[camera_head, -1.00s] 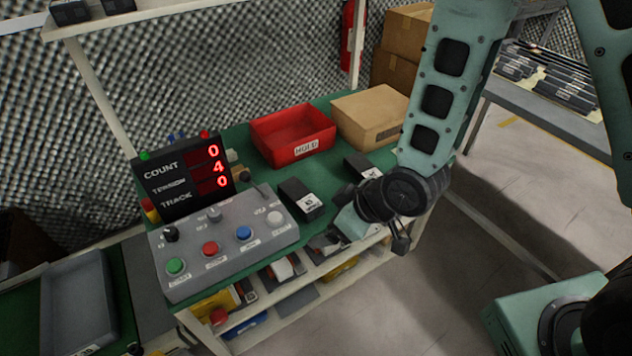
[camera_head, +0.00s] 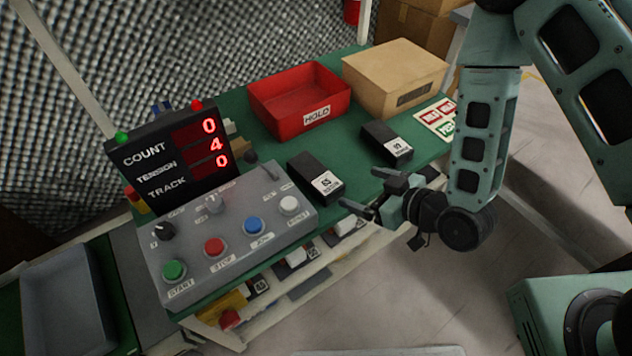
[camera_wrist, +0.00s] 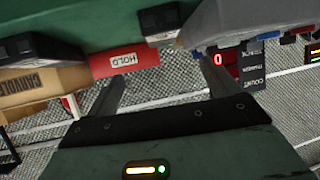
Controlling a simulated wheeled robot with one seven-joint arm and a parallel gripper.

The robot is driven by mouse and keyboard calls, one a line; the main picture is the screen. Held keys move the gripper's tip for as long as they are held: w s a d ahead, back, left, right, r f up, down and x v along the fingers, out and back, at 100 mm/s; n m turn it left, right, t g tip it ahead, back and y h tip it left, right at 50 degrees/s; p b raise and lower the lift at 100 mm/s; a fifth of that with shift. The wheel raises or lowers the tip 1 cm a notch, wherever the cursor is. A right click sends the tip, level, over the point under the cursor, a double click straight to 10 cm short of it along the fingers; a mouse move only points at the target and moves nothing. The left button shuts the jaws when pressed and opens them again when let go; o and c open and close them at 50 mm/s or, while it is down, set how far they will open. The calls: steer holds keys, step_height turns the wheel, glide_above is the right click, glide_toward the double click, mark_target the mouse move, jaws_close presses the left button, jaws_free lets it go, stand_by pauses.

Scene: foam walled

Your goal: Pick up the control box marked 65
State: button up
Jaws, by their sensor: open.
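Two black control boxes lie on the green table. The nearer one (camera_head: 312,174), beside the button console, has a small white label that seems to read 65; it also shows in the wrist view (camera_wrist: 160,20). The second black box (camera_head: 385,142) lies farther right, its label too small to read surely; it is at the left of the wrist view (camera_wrist: 42,48). My gripper (camera_head: 360,190) is open and empty at the table's front edge, just right of the nearer box and apart from it. Its two fingers (camera_wrist: 160,85) are spread in the wrist view.
The grey console (camera_head: 235,235) with knobs and buttons stands left of the nearer box, a display (camera_head: 170,155) behind it. A red HOLD bin (camera_head: 300,100) and a cardboard box (camera_head: 395,75) stand at the back. Shelves with parts lie below the tabletop.

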mark_target(316, 172)
steer(key=b+x, duration=0.4)
steer(key=b, duration=0.1)
steer(key=shift+a+f, duration=0.1)
steer(key=shift+f, duration=0.15)
steer(key=x, duration=0.3)
steer(key=shift+w+a+r, duration=0.1)
steer(key=shift+w+a, duration=0.2)
steer(key=shift+a, duration=0.05)
steer(key=shift+x, duration=3.15)
steer(key=shift+s+a, duration=0.1)
steer(key=c, duration=1.3)
